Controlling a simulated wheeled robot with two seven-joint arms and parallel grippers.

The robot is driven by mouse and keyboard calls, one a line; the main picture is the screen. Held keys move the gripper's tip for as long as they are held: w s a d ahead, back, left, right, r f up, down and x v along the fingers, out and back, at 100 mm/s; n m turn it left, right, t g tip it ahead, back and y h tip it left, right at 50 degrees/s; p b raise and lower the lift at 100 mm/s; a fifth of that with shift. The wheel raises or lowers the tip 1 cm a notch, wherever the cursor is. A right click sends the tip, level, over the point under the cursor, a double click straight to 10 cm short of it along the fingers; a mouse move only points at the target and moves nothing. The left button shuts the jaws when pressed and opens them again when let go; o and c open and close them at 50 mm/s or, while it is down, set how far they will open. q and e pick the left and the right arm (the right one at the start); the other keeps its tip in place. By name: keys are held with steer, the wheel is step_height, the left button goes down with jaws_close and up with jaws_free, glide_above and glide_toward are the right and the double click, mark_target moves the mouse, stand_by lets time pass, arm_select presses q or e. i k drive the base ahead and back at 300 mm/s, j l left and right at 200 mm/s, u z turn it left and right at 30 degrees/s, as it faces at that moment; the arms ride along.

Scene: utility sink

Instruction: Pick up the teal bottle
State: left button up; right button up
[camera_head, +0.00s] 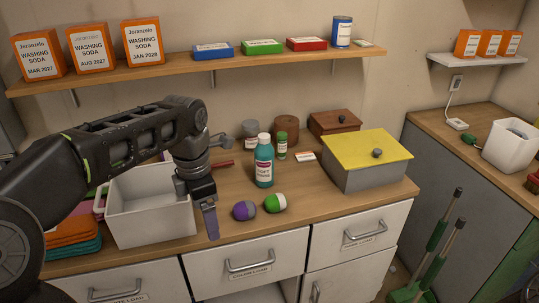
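The teal bottle (264,163) stands upright on the wooden counter, with a white cap and a white-and-red label. My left arm comes in from the left, and my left gripper (211,222) hangs pointing down at the counter's front edge. It is to the left of the bottle and nearer the front, apart from it. The gripper is seen side-on, so its finger gap does not show. My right gripper is not in view.
A purple-grey ball (244,210) and a green-white ball (275,203) lie in front of the bottle. A small green bottle (282,146) stands behind it. A white bin (150,222) is left; a grey box with a yellow lid (368,178) is right. A shelf (200,64) runs above.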

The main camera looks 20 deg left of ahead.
mark_target(264, 154)
steer(key=i, duration=1.2)
